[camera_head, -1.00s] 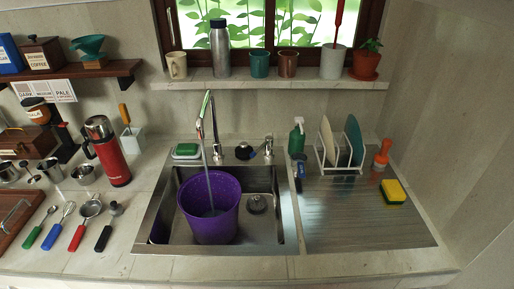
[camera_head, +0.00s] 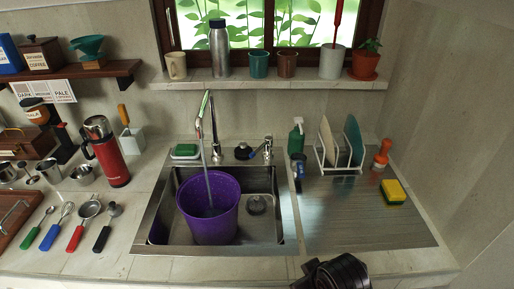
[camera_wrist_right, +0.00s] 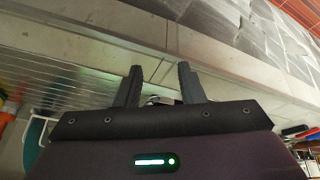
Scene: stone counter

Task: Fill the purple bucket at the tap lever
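The purple bucket (camera_head: 208,222) stands upright in the left part of the steel sink (camera_head: 265,232). A thin grey stream (camera_head: 208,183) runs from the tap spout (camera_head: 204,110) down into the bucket, and its inside looks dark grey at the bottom. The tap lever (camera_head: 268,147) is at the sink's back edge, right of the spout. My right gripper (camera_head: 312,270) is at the front edge of the counter, right of the sink, well away from the lever. In the right wrist view its two fingers (camera_wrist_right: 160,70) are apart with nothing held. My left gripper is not in view.
A green bottle (camera_head: 297,138), a dish rack (camera_head: 340,158), an orange brush (camera_head: 381,156) and a yellow sponge (camera_head: 393,192) stand right of the sink. The drainboard (camera_head: 350,220) is clear in its middle. A red flask (camera_head: 108,155) and utensils are at left.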

